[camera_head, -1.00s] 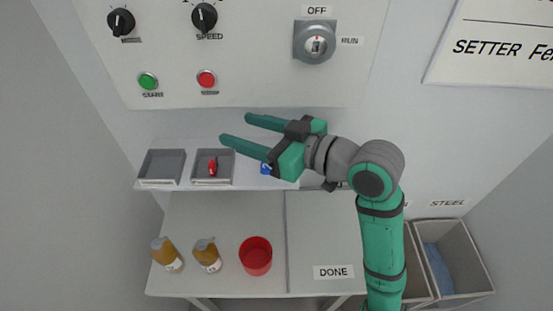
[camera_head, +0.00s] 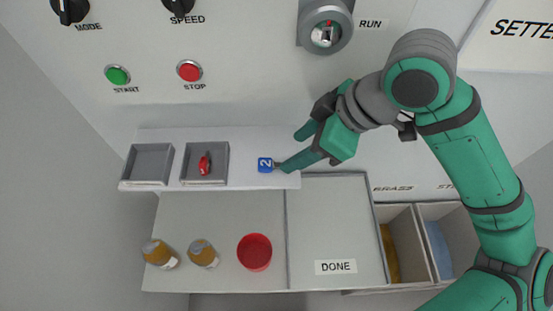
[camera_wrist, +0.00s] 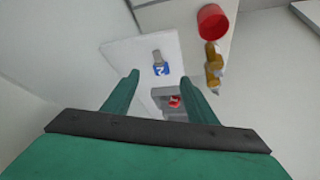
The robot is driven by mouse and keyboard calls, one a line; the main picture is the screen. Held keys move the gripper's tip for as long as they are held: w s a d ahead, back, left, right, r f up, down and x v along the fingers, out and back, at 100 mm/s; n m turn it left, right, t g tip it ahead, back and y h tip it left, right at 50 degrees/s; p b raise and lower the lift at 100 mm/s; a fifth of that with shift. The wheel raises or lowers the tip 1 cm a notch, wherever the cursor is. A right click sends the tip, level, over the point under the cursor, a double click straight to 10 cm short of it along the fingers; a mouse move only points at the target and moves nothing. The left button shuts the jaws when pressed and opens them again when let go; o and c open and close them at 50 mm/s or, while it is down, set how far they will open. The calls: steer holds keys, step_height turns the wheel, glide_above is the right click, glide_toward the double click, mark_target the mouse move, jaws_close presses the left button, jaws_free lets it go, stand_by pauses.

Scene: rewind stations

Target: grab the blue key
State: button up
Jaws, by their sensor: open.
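The blue key (camera_head: 265,165) lies on the white shelf (camera_head: 240,145), right of the two grey trays. Its blue head is marked 2, and its grey shaft points right in the head view. It also shows in the wrist view (camera_wrist: 161,69), ahead of and between my fingers. My gripper (camera_head: 289,150) is open and empty, close to the right of the key in the head view. One fingertip overlaps the shaft end in that picture; I cannot tell whether it touches.
A red key (camera_head: 205,165) sits in the right grey tray (camera_head: 222,180); the left tray (camera_head: 148,164) is empty. A red cup (camera_head: 254,252) and two amber bottles (camera_head: 202,254) stand below. The panel with START and STOP buttons (camera_head: 189,71) rises behind the shelf.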

mark_target(274, 166)
steer(key=x, duration=0.3)
steer(key=shift+w, duration=0.1)
steer(key=shift+x, duration=2.8)
steer(key=shift+s+d, duration=0.1)
steer(key=shift+s, duration=0.15)
steer(key=c, duration=1.1)
